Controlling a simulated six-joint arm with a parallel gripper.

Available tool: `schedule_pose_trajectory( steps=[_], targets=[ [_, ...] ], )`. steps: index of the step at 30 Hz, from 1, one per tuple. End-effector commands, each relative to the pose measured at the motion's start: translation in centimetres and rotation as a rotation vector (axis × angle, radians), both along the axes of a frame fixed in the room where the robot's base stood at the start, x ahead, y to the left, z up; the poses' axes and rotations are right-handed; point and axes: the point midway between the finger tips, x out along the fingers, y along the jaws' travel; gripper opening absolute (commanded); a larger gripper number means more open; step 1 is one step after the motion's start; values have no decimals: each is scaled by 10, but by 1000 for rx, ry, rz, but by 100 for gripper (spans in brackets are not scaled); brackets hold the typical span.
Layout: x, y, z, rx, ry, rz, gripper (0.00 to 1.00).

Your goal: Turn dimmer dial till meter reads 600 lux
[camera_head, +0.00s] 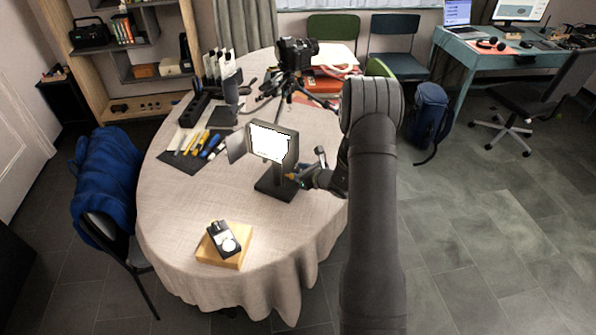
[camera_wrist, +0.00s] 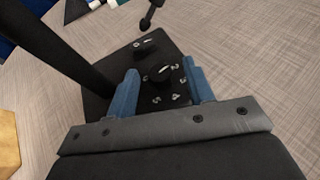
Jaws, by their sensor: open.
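A lit lamp panel (camera_head: 270,142) stands on a black base (camera_head: 268,187) on the round table. In the wrist view the base (camera_wrist: 112,108) carries a black dial (camera_wrist: 159,75) with white marks around it, and a second black knob (camera_wrist: 146,46) farther off. My gripper (camera_wrist: 161,88) is open, its blue fingers either side of the nearer dial. I cannot tell whether they touch it. In the head view my gripper (camera_head: 292,177) is at the base's right side, and the dial is hidden. A light meter (camera_head: 223,238) lies on a wooden block (camera_head: 236,262); its reading is too small to make out.
A camera on a tripod (camera_head: 293,58) stands behind the lamp. Pens and tools lie on a dark mat (camera_head: 175,160) to the left. The lamp's dark post (camera_wrist: 62,50) rises close on the left in the wrist view. The table's front (camera_head: 180,215) is clear around the block.

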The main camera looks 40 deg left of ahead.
Motion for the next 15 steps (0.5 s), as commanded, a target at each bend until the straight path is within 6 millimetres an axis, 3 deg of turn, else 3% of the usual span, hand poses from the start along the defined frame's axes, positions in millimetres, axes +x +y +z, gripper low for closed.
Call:
schedule_pose_trajectory(
  steps=[6, 13, 15],
  targets=[
    [0, 0, 0, 0, 0, 0, 48],
    [0, 0, 0, 0, 0, 1, 5],
    [0, 0, 0, 0, 0, 0, 3]
  ],
)
